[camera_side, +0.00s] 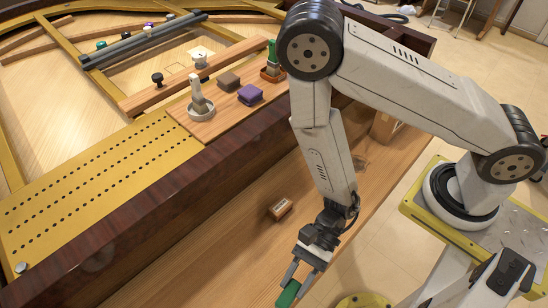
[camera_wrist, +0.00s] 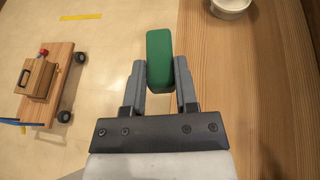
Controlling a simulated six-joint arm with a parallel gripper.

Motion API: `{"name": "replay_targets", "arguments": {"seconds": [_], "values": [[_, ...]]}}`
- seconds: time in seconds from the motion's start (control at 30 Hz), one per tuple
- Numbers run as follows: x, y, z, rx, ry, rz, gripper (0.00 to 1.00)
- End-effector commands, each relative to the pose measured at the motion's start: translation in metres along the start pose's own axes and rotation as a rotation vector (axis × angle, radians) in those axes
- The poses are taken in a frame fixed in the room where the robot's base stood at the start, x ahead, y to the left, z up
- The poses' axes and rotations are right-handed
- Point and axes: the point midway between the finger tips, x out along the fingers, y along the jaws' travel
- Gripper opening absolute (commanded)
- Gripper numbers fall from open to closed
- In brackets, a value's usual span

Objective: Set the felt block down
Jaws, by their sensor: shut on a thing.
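A green block (camera_wrist: 160,52), which looks like the felt block, is held between the two grey fingers of my gripper (camera_wrist: 160,78) in the wrist view. In the side view my gripper (camera_side: 296,276) is at the bottom, pointing down, and the green block (camera_side: 288,294) shows at its tips, partly cut off by the frame edge. In the wrist view the block overlaps the pale floor close to the left edge of the wooden surface (camera_wrist: 225,60). I cannot tell how high it is above anything.
A white bowl (camera_wrist: 231,5) stands on the wooden surface.

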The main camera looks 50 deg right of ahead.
Motion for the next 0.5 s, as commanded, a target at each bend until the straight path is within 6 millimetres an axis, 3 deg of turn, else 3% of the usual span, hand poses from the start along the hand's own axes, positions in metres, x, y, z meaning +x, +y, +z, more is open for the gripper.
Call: {"name": "replay_targets", "arguments": {"seconds": [0.23,0.5], "values": [[0.001,-0.014,-0.015,0.052,0.001,-0.126,0.0],[0.001,-0.018,-0.017,0.062,-0.001,-0.152,0.0]]}}
